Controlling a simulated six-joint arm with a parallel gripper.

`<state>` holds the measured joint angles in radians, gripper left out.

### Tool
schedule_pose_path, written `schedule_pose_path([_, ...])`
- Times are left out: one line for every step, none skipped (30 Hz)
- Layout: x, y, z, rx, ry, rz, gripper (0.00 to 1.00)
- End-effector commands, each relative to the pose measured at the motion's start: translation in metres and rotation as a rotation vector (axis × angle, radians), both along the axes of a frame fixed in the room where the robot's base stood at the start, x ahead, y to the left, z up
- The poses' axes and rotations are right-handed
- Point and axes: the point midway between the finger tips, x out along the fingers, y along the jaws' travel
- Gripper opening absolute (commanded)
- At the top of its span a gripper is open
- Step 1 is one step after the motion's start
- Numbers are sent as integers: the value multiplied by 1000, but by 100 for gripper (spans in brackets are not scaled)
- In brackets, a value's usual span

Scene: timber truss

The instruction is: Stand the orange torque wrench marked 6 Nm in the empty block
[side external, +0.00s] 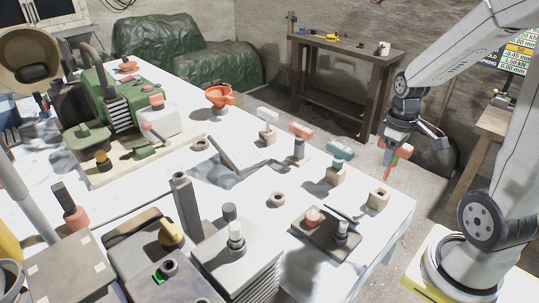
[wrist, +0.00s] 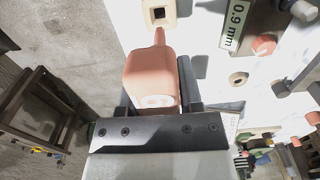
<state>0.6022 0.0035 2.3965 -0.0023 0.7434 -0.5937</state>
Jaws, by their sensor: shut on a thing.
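My gripper (side external: 399,147) is shut on an orange torque wrench (side external: 388,170), high over the table's right edge. In the wrist view the wrench's orange body (wrist: 150,72) sits between the fingers (wrist: 156,106), with its narrow shaft pointing away from the gripper. A pale mark on the body is too small to read. The empty block (side external: 378,199) is a light wooden block with a hole in its top, near the table's right edge. In the wrist view its square hole (wrist: 158,13) lies just beyond the shaft tip. The side view shows the tip above the block, apart from it.
A teal wrench (side external: 340,150), another orange-red wrench (side external: 301,130) and a white wrench (side external: 268,114) stand in blocks to the left. A ring (side external: 277,200) lies on the white table (side external: 235,207).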

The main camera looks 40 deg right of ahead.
Motion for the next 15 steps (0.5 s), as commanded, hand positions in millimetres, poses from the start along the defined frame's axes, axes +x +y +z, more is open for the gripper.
schedule_pose_path([0,0,-4,2,2,0,0])
schedule_pose_path([0,0,-6,1,2,0,0])
schedule_pose_path([0,0,-9,1,2,0,0])
schedule_pose_path([0,0,-11,2,3,0,0])
schedule_pose_path([0,0,-13,2,3,0,0])
schedule_pose_path([0,0,-16,1,2,0,0])
schedule_pose_path([0,0,-17,1,1,0,0])
schedule_pose_path([0,0,-19,1,2,0,0])
schedule_pose_path([0,0,-21,2,2,0,0])
schedule_pose_path([0,0,-23,1,2,0,0])
schedule_pose_path([0,0,-24,1,1,0,0])
schedule_pose_path([0,0,-25,0,1,0,0])
schedule_pose_path([0,0,-26,0,0,0,0])
schedule_pose_path([0,0,-27,0,1,0,0])
schedule_pose_path([0,0,-28,0,1,0,0])
